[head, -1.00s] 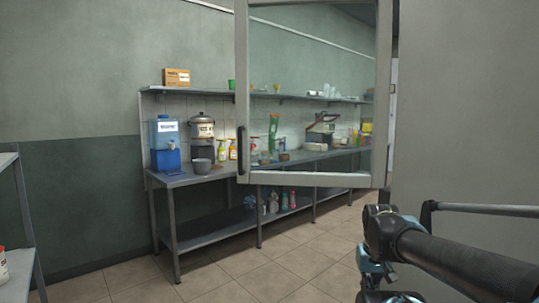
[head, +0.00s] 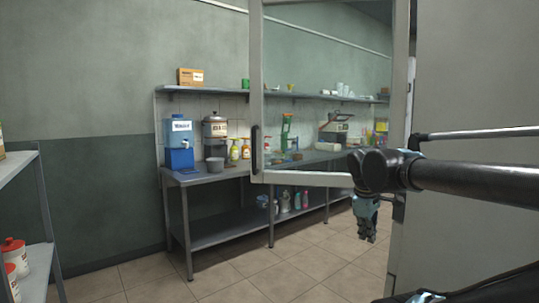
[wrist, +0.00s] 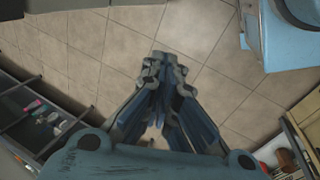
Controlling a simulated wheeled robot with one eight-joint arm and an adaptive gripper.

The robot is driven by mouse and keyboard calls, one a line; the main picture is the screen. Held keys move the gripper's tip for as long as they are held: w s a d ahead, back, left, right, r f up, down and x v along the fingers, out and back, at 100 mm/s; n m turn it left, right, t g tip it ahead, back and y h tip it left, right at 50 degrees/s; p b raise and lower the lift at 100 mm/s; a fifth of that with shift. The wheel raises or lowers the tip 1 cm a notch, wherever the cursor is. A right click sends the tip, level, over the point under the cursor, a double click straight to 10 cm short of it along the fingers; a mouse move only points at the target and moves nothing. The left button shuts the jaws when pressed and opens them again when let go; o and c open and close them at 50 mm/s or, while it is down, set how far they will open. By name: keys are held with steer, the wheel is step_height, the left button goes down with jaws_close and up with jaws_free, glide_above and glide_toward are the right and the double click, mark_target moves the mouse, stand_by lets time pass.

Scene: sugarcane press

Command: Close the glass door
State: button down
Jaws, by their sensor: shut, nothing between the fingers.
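The glass door (head: 330,92) stands open in the head view, a clear pane in a grey frame. Its black handle (head: 254,150) is on the left edge of the frame. My gripper (head: 369,238) points down below the door's lower right corner, in front of the door in the picture. Its fingers are together with nothing between them. In the wrist view my gripper (wrist: 164,62) shows its closed fingertips over bare floor. My arm hides the lower right corner of the door. I cannot tell whether the arm touches the door.
A metal workbench (head: 205,179) with bottles and dispensers stands along the back wall, under a wall shelf (head: 215,90). A rack (head: 40,215) with red-lidded containers is at the left. A grey wall (head: 465,70) is at the right. The tiled floor (head: 250,272) is clear in the middle.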

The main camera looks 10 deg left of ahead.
steer(key=w+a+r+n+t+y, duration=0.1)
steer(key=w+a+r+n+t, duration=0.2)
steer(key=a+r+n, duration=1.2)
steer(key=w+a+r+n+t+y, duration=0.1)
steer(key=w+a+r+n+t, duration=0.15)
steer(key=a+r+n, duration=1.05)
steer(key=m, duration=0.4)
glide_toward(271, 159)
steer(key=f, duration=0.2)
steer(key=w+f, duration=0.1)
steer(key=shift+w+a+f, duration=0.15)
steer(key=shift+w+f, duration=0.1)
steer(key=shift+f, duration=0.1)
steer(key=shift+w+n, duration=0.3)
steer(key=shift+w, duration=0.55)
